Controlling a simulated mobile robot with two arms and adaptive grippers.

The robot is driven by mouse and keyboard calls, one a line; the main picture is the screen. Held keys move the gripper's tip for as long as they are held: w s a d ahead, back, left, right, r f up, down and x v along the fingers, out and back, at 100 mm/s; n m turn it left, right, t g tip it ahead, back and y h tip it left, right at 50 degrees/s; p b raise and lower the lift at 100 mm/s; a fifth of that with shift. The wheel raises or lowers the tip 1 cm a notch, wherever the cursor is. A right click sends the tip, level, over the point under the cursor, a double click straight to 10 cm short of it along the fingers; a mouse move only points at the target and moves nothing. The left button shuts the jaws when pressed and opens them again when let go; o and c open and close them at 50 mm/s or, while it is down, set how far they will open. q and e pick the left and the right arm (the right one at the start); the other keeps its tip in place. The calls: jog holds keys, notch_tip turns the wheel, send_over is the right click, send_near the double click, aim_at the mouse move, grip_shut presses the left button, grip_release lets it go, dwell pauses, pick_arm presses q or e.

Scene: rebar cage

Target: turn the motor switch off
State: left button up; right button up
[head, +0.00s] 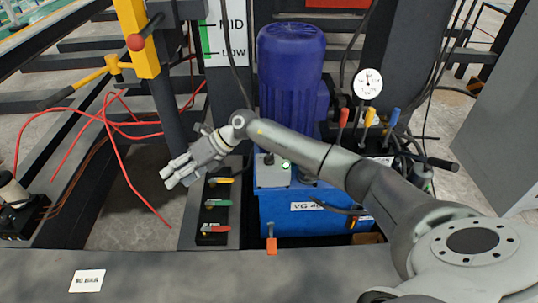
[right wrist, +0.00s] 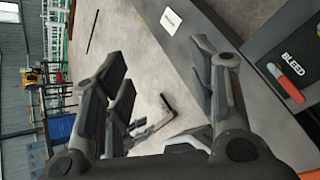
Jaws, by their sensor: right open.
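A small grey control box (head: 272,178), which looks like the motor switch box, sits on the blue tank below the blue motor (head: 291,70). It carries a lit green light (head: 286,164) and a small dark knob-like part (head: 268,159); its setting is too small to tell. My left gripper is not in view.
The red one shows beside "BLEED" in the right wrist view (right wrist: 288,84). A gauge (head: 368,83) and more levers (head: 369,118) stand right of the motor.

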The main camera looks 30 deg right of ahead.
jog(key=d+g+h, duration=0.2)
jog(key=d+h, duration=0.3)
jog(key=d, duration=0.7)
jog(key=g+h, duration=0.2)
jog(key=h, duration=0.3)
send_near(269, 155)
notch_tip(269, 155, down, 9)
jog(key=shift+s+r+b, duration=0.1)
jog(key=shift+s+b, duration=0.05)
jog(key=shift+b, duration=0.7)
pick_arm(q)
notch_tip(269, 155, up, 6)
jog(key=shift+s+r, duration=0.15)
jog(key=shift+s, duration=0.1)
pick_arm(e)
jog(key=shift+f, duration=0.55)
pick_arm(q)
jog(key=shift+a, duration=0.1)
pick_arm(e)
jog(key=c, duration=1)
jog(key=shift+c, duration=0.2)
